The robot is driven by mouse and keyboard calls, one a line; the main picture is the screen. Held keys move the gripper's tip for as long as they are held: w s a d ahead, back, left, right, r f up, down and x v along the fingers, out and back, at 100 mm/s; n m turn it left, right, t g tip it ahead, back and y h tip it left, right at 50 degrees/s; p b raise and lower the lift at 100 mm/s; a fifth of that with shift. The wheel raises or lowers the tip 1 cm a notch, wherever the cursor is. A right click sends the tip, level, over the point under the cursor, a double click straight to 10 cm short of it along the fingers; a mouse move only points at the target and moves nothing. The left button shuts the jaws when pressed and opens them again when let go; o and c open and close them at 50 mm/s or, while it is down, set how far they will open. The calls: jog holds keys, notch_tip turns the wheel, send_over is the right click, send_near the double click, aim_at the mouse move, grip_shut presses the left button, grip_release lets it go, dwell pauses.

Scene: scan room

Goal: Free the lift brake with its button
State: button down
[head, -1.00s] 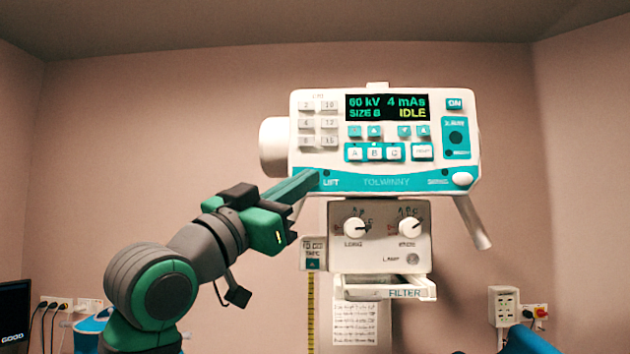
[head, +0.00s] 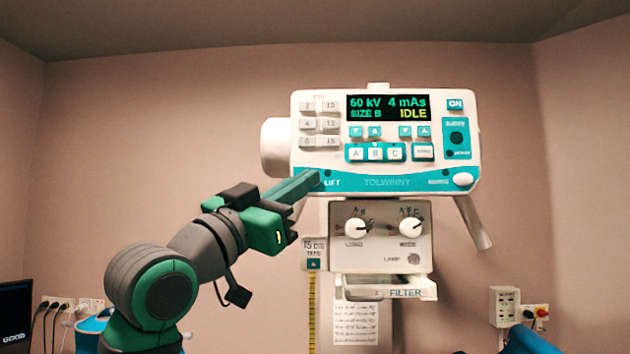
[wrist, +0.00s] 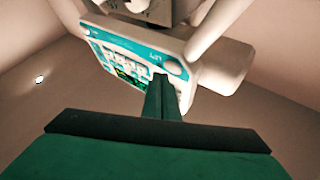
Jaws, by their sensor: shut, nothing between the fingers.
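The white control head (head: 384,165) with a teal lower band hangs at the middle of the head view. Its LIFT label (head: 332,183) sits at the lower left of the band. My gripper (head: 316,176) is shut and empty, its green fingers reaching up to that corner beside the label. In the head view the fingers hide the lift button. In the wrist view, where the panel is upside down, the white oval lift button (wrist: 175,67) shows just beyond my fingertips (wrist: 161,80). I cannot tell whether the fingertips touch it.
A similar white oval button (head: 462,179) is at the band's right end. The display (head: 387,107) reads 60 kV, 4 mAs, SIZE B, IDLE. Below hang a box with two knobs (head: 381,226) and a filter tray (head: 388,288). Handles angle down on the right.

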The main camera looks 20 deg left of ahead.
jog(key=shift+w, duration=0.2)
dwell(0.7)
jog(key=shift+s+a, duration=0.1)
jog(key=shift+a, duration=0.25)
jog(key=shift+w+d, duration=0.2)
dwell(0.3)
jog(key=shift+w, duration=0.2)
